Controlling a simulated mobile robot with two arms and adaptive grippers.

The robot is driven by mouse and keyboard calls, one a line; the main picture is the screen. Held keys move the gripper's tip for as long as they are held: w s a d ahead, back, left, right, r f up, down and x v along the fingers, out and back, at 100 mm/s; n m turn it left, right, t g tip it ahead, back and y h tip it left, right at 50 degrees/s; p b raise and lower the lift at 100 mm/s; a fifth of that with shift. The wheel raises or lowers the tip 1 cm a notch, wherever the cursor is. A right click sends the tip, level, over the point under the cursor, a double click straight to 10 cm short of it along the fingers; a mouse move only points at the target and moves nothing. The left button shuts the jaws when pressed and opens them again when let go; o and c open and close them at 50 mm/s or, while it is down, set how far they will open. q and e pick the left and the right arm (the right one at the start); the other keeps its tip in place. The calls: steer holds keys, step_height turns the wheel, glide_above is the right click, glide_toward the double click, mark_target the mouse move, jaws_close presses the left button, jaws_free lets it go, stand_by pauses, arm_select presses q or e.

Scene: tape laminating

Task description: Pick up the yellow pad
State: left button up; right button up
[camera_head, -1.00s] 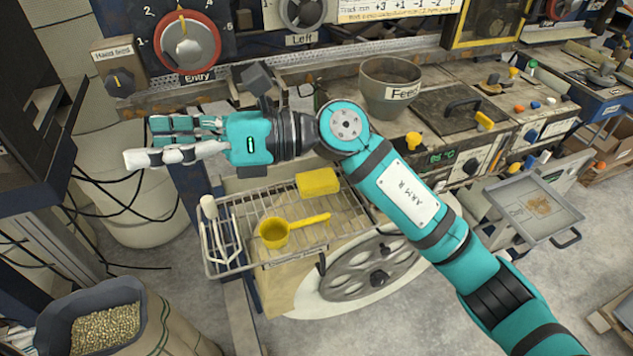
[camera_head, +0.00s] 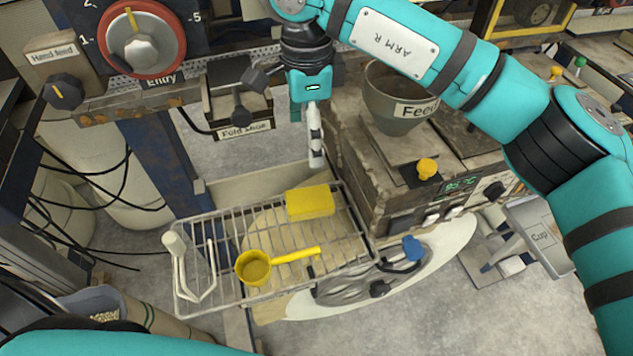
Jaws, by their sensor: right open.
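The yellow pad (camera_head: 310,203) is a small block lying flat on the back part of a wire rack (camera_head: 222,236). My right gripper (camera_head: 317,158) hangs down from the teal right arm, with its pale fingers pointing downward. It is just above and behind the pad, apart from it as far as I can tell. It is open and holds nothing; one finger largely hides the others. My left gripper is not in view.
A yellow scoop (camera_head: 254,268) lies on the rack in front of the pad. A white-handled utensil (camera_head: 178,248) is at the rack's left end. The Feed bowl (camera_head: 388,112) and a worn machine block (camera_head: 372,172) stand close to the right of my gripper.

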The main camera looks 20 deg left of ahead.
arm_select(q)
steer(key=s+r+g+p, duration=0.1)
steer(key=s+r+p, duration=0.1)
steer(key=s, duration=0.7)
arm_select(e)
glide_above(309, 198)
steer(key=f, duration=0.6)
steer(key=shift+s+f, duration=0.25)
steer(key=shift+f, duration=0.05)
steer(key=f, duration=0.1)
steer(key=f+p, duration=0.1)
steer(key=f, duration=0.1)
steer(key=shift+w, duration=0.3)
steer(key=shift+s+f+p, duration=0.1)
steer(key=shift+f+p, duration=0.35)
steer(key=shift+f, duration=0.45)
step_height(309, 198, down, 4)
steer(key=shift+r+p, duration=0.2)
steer(key=shift+p, duration=0.8)
steer(key=shift+f, duration=0.55)
steer(key=c, duration=0.9)
steer(key=shift+c, duration=1.4)
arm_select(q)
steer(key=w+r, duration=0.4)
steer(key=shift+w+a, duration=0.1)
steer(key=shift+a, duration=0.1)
